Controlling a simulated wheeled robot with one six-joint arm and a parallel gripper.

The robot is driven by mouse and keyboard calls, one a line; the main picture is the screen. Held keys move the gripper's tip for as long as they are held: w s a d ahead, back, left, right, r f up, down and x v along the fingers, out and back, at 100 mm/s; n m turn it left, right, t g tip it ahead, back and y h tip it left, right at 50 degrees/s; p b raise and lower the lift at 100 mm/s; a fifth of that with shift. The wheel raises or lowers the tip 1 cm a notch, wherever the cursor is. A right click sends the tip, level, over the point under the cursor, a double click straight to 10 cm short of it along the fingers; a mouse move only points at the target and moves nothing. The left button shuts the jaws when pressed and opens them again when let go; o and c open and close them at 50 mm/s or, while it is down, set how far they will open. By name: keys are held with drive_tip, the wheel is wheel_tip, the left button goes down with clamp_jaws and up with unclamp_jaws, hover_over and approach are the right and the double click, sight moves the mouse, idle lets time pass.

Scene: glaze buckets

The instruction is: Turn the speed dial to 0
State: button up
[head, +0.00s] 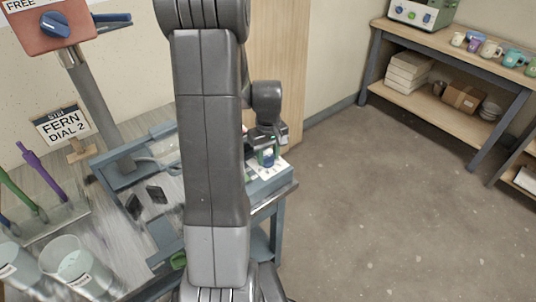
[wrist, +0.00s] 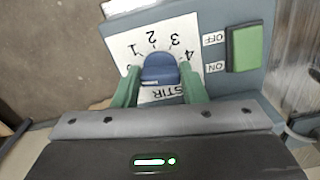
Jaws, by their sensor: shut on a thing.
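The blue dial (wrist: 160,68) sits on a white plate (wrist: 118,45) marked STIR, with the numbers 1 to 4 around it. Another mark at the left is partly hidden by a finger. My gripper (wrist: 160,88) has its green fingers on both sides of the dial, closed on it. I cannot tell which number the dial points to. In the head view the dial (head: 268,159) shows small below my gripper (head: 266,152), on the blue-grey panel at the right end of the bench.
A green switch (wrist: 244,48) with OFF and ON labels is right beside the dial. A red box (head: 42,32) with a blue knob stands on a post. Buckets (head: 75,265) and a sign (head: 62,124) stand at left. The floor at right is clear, before a shelf (head: 440,95).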

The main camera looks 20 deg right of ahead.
sight(268, 157)
idle(0.4)
drive_tip(key=o, duration=1)
drive_tip(key=shift+r, duration=0.1)
wheel_tip(268, 157, up, 14)
drive_tip(key=p, duration=0.1)
drive_tip(key=shift+f, duration=0.25)
wheel_tip(268, 157, down, 14)
drive_tip(key=shift+r+b, duration=0.1)
drive_tip(key=shift+b, duration=0.4)
